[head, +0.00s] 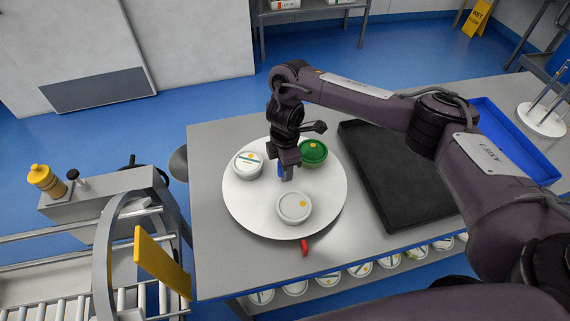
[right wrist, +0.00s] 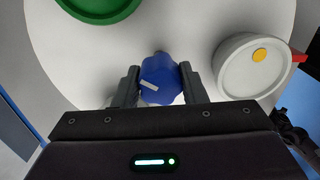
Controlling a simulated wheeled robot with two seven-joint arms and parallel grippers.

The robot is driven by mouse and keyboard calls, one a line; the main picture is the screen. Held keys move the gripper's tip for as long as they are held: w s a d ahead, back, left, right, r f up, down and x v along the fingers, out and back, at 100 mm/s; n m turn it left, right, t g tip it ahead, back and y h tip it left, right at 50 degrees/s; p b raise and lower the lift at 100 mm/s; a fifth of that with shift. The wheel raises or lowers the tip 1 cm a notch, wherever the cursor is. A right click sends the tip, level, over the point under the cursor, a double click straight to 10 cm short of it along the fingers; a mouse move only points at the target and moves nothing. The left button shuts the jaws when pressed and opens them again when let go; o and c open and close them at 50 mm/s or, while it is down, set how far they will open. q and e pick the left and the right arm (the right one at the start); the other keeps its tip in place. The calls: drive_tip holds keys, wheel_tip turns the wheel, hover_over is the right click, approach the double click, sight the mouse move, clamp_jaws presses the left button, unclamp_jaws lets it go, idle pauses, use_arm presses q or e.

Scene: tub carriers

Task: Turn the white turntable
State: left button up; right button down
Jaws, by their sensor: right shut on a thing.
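The white turntable (head: 255,219) is a round disc on the grey table, and its surface also fills much of the right wrist view (right wrist: 195,25). My right gripper (head: 285,172) is over the middle of the disc, shut on a blue knob (right wrist: 158,80); one finger is on each side of the knob in the right wrist view. My left gripper is not in view.
A red tab (head: 305,247) sticks out at the disc's front edge. A black tray (head: 395,195) and a blue tray (head: 515,140) lie to the right. A roller conveyor (head: 80,290) with a yellow flap (head: 162,264) stands at the left. Several tubs sit on a shelf below.

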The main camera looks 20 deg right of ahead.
drive_tip(key=shift+w+d+r, duration=0.1)
drive_tip(key=shift+w+r, duration=0.1)
drive_tip(key=c, duration=1.3)
unclamp_jaws()
drive_tip(key=o, duration=0.4)
drive_tip(key=shift+s+f, duration=0.1)
drive_tip(key=shift+f, duration=0.05)
wheel_tip(320, 180, up, 8)
drive_tip(key=shift+f+p, duration=0.1)
drive_tip(key=shift+p, duration=0.6)
drive_tip(key=shift+s, duration=0.1)
